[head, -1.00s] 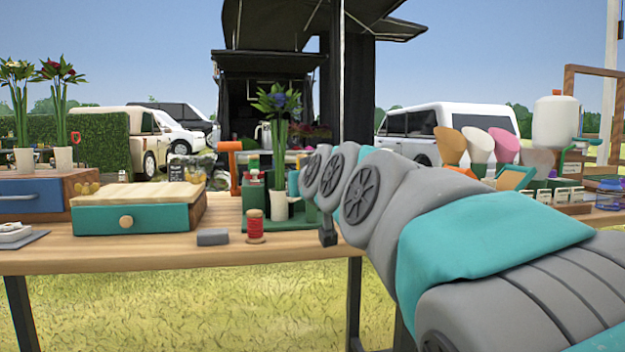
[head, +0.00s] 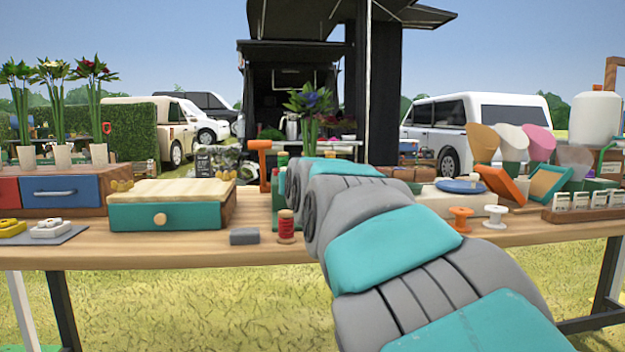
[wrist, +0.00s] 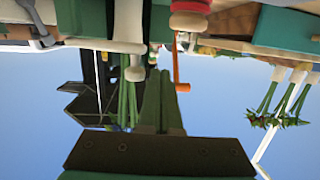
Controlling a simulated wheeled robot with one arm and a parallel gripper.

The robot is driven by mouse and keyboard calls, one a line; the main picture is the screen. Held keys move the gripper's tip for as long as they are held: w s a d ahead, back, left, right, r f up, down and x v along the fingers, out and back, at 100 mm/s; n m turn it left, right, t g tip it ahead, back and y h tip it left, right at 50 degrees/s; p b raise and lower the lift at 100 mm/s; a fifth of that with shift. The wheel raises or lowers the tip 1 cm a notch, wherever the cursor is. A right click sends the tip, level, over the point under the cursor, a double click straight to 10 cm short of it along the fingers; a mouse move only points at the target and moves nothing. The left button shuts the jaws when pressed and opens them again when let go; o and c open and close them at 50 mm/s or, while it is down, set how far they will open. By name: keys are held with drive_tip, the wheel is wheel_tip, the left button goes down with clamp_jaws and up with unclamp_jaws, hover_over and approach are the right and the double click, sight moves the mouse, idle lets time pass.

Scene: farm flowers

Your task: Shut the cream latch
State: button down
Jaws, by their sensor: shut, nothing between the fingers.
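In the head view, a small cream-white fitting (head: 50,228), apparently the cream latch, lies on a dark grey mat (head: 72,237) at the table's left end. A similar yellow fitting (head: 12,227) lies just left of it. They are too small to tell whether the cream one's lever is up or down. My arm reaches over the table's middle, well to the right of the mat, and hides my gripper in this view. In the upside-down wrist view, my gripper (wrist: 160,78) shows its dark green fingers together and empty. I cannot identify the cream latch there.
A teal drawer box (head: 165,216) stands right of the mat, with a blue-fronted drawer (head: 62,191) behind the mat. A grey block (head: 244,236) and red thread spool (head: 286,227) stand beside my arm. The wooden tabletop (head: 120,245) is clear along its front left.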

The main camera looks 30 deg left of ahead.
drive_tip(key=shift+w+a, duration=0.4)
drive_tip(key=shift+a, duration=0.4)
drive_tip(key=shift+s, duration=0.15)
idle(0.8)
